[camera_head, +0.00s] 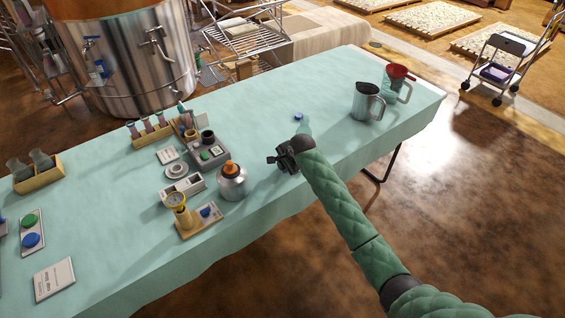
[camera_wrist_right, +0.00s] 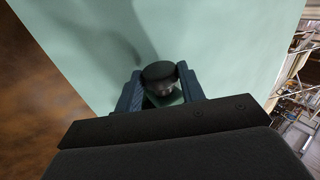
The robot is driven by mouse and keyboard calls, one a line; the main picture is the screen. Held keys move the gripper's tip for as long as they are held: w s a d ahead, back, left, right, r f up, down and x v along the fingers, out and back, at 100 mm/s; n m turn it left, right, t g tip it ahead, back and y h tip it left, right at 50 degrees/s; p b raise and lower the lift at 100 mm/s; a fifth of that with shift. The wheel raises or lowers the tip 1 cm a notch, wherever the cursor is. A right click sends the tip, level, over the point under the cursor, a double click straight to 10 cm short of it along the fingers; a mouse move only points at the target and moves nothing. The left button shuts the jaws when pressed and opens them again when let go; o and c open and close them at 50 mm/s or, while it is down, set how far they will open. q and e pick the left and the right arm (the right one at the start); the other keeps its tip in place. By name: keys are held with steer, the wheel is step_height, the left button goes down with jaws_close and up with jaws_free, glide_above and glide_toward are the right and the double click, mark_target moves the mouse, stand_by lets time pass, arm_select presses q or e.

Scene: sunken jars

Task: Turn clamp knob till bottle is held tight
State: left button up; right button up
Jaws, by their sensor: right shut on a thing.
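My right gripper (camera_head: 281,159) is low over the right-middle part of the table. In the right wrist view its two fingers stand on either side of a dark round knob (camera_wrist_right: 159,72), and it is shut on it. Something pale shows just below the knob, mostly hidden. In the head view the arm and gripper hide the knob, and I cannot make out a clamp. A silver bottle (camera_head: 232,185) with an orange cap stands upright to the left of the gripper, apart from it. I cannot tell whether another bottle is at the knob. My left gripper is not in view.
A small blue-topped item (camera_head: 298,116) lies beyond my gripper. A gauge stand (camera_head: 180,209) and a grey device (camera_head: 208,152) are left. The table's (camera_head: 260,95) far middle is clear.

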steer(key=shift+s+f, duration=0.1)
stand_by(0.4)
steer(key=o, duration=1)
steer(key=shift+s+d+r+t, duration=0.1)
steer(key=shift+r+t, duration=0.1)
steer(key=shift+t, duration=0.1)
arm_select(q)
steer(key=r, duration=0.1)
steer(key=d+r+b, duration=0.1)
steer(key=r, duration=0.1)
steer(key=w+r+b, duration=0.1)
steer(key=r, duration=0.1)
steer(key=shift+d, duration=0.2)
arm_select(e)
steer(key=v, duration=0.7)
steer(key=shift+s+d+r, duration=0.1)
steer(key=shift+d, duration=0.05)
